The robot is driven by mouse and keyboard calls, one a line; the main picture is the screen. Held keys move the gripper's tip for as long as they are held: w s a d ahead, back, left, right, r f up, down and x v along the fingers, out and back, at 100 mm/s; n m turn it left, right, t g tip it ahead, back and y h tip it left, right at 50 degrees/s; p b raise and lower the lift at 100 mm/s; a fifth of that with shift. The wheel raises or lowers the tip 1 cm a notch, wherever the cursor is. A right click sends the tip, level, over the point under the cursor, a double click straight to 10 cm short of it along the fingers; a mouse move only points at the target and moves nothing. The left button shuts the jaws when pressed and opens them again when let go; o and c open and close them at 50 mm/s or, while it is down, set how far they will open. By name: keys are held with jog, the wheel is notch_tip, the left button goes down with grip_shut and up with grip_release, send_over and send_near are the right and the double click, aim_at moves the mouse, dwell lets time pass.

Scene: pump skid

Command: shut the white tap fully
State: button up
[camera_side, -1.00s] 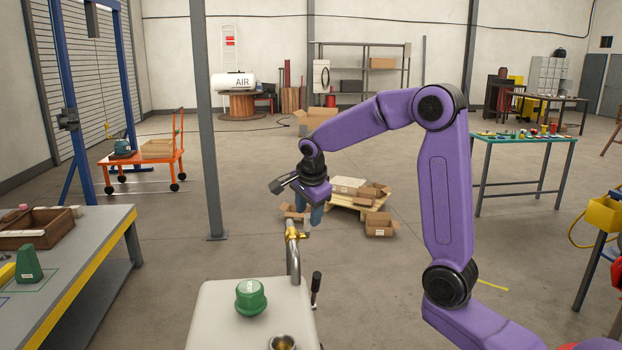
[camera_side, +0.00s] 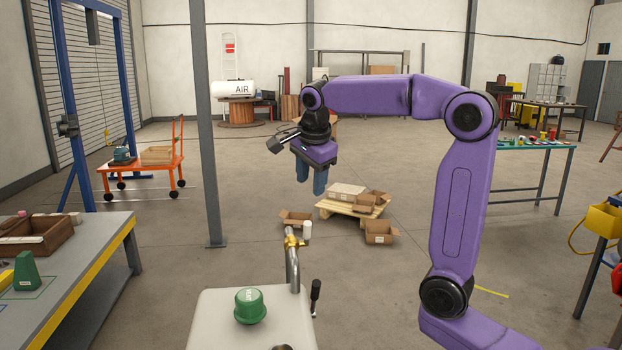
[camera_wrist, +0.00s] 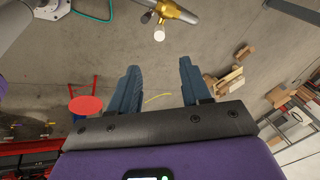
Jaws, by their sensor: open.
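The white tap (camera_side: 307,229) is a small white handle on a brass valve (camera_side: 291,241) at the top of a bent metal pipe (camera_side: 293,268). In the side view its handle stands upright beside the valve. The wrist view shows its round white end (camera_wrist: 159,36) near the top edge, beyond my fingertips. My gripper (camera_side: 311,188) hangs above the tap in the side view, fingers pointing down, clear of it. In the wrist view the two blue fingers (camera_wrist: 158,66) are apart with nothing between them. How far the tap is turned cannot be told.
A grey bench (camera_side: 95,255) stands at left, a grey post (camera_side: 207,130) behind. A pallet with boxes (camera_side: 350,205) lies on the floor beyond. Air around my gripper is free.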

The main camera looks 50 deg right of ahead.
jog(key=shift+d, duration=0.2)
jog(key=c, duration=0.7)
jog(key=d+h, duration=0.1)
jog(key=d, duration=0.1)
jog(key=d+g+h, duration=0.1)
jog(key=d, duration=0.2)
jog(key=s+d+f+g+h, duration=0.1)
jog(key=d, duration=0.1)
jog(key=shift+d+h, duration=0.3)
grip_shut()
jog(key=s+d+r+n+g+h, duration=0.2)
jog(key=d+r+n+h, duration=0.25)
jog(key=d+h, duration=0.5)
jog(key=s+d+r+n+g+h, duration=0.25)
jog(key=d+n+h, duration=0.3)
jog(key=d, duration=0.65)
jog(key=n+t+y, duration=2.3)
jog(key=n+y, duration=0.3)
jog(key=n, duration=0.9)
send_near(304, 234)
jog(key=x, duration=0.5)
jog(key=shift+w+d+r, duration=0.2)
jog(key=shift+d+r, duration=0.05)
jog(key=shift+r, duration=0.15)
